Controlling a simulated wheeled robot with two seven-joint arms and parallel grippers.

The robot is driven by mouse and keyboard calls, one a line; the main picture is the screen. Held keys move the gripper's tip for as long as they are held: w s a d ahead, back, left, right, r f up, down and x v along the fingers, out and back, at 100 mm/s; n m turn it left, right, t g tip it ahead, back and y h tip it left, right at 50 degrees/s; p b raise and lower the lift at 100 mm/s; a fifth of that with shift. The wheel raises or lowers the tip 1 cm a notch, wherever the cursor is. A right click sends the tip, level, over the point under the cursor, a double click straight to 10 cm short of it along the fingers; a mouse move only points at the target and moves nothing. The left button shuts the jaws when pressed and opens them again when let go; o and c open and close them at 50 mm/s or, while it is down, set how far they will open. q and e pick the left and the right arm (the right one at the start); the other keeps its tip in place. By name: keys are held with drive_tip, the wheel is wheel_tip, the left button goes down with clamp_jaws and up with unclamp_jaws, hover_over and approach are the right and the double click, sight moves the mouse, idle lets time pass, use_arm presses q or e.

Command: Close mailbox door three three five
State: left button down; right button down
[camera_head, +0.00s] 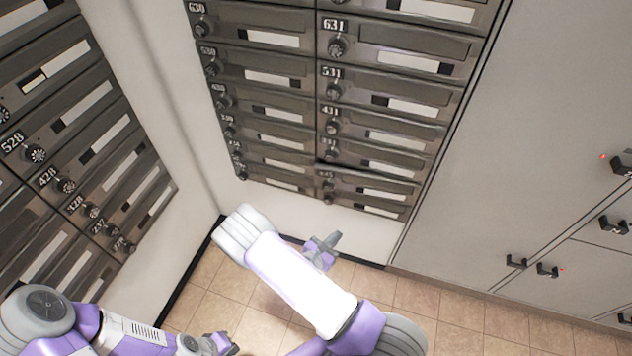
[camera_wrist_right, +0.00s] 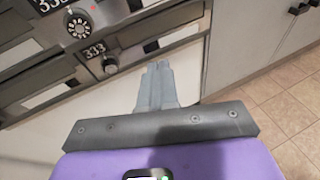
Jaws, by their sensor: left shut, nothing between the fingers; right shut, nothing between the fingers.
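In the right wrist view, a dark grey mailbox door (camera_wrist_right: 150,45) has a round dial and a label that reads like 333 or 335; the last digit is unclear. My right gripper (camera_wrist_right: 157,66) is shut and empty, its fingertips at or just below this door's lower edge; contact is unclear. In the head view, the right gripper (camera_head: 333,240) is below the middle mailbox bank (camera_head: 317,110), partly behind my arm. A low door (camera_head: 370,187) there has a dark gap along its top edge and looks slightly ajar; its number is unreadable. My left gripper (camera_head: 228,346) is low, shut and away from the mailboxes.
Another mailbox bank (camera_head: 75,140) stands on the left wall. Grey cabinets (camera_head: 530,150) with black handles are on the right. White wall lies beneath the middle bank, and the tiled floor (camera_head: 440,310) is clear.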

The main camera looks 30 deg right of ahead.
drive_tip(key=w+a+r+n+t+y, duration=0.1)
drive_tip(key=w+a+r+n+t, duration=0.4)
drive_tip(key=w+t, duration=0.25)
drive_tip(key=b, duration=0.4)
approach(318, 176)
drive_tip(key=x, duration=0.7)
drive_tip(key=shift+s+r, duration=0.1)
